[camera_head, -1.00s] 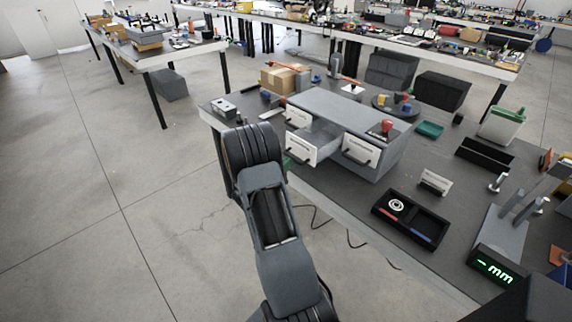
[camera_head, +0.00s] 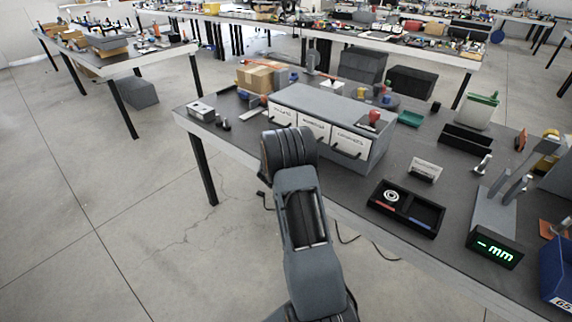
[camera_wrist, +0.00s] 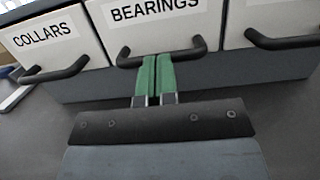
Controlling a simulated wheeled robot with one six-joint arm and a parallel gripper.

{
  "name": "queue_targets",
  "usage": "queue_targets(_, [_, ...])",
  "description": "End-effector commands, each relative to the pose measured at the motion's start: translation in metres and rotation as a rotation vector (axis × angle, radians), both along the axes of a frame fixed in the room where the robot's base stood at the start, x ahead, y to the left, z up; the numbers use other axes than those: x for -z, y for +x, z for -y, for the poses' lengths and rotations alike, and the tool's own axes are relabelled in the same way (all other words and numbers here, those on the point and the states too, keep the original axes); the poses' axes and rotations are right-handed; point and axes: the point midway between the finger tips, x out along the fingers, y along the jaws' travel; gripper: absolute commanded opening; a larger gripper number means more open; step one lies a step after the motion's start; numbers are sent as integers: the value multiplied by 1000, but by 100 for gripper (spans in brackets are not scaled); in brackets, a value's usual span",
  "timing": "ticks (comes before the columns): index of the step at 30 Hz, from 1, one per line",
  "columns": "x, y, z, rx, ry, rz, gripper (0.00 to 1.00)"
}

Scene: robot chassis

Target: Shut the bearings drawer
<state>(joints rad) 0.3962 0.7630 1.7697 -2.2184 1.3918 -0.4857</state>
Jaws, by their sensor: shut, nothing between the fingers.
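The bearings drawer (camera_wrist: 188,22) has a white front with a black handle and sits in the middle of a grey cabinet (camera_head: 318,100). In the wrist view its front looks flush with the collars drawer (camera_wrist: 48,40) on its left. In the head view the middle drawer front (camera_head: 314,131) also looks level with the others. My gripper (camera_wrist: 157,62) has its green fingers together, with nothing between them. The fingertips are at the bearings handle, overlapping it in the picture; I cannot tell whether they touch it. My arm hides the gripper in the head view.
A third drawer (camera_head: 351,142) is at the right of the cabinet. A red-topped item (camera_head: 374,118) stands on the cabinet. A black divided tray (camera_head: 405,208) and a digital readout (camera_head: 494,248) are on the bench to the right. A cardboard box (camera_head: 262,76) stands behind the cabinet.

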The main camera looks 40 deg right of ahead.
Motion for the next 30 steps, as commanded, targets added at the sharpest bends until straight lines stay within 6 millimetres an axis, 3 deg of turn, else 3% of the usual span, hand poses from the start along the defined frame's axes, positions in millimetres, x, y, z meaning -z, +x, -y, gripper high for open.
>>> queue_targets(13, [-4,0,7,3,-4,7,0])
queue_targets(17, [-3,-1,0,4,-4,7,0])
queue_targets(30, [16,-17,-85,-6,-2,-1,0])
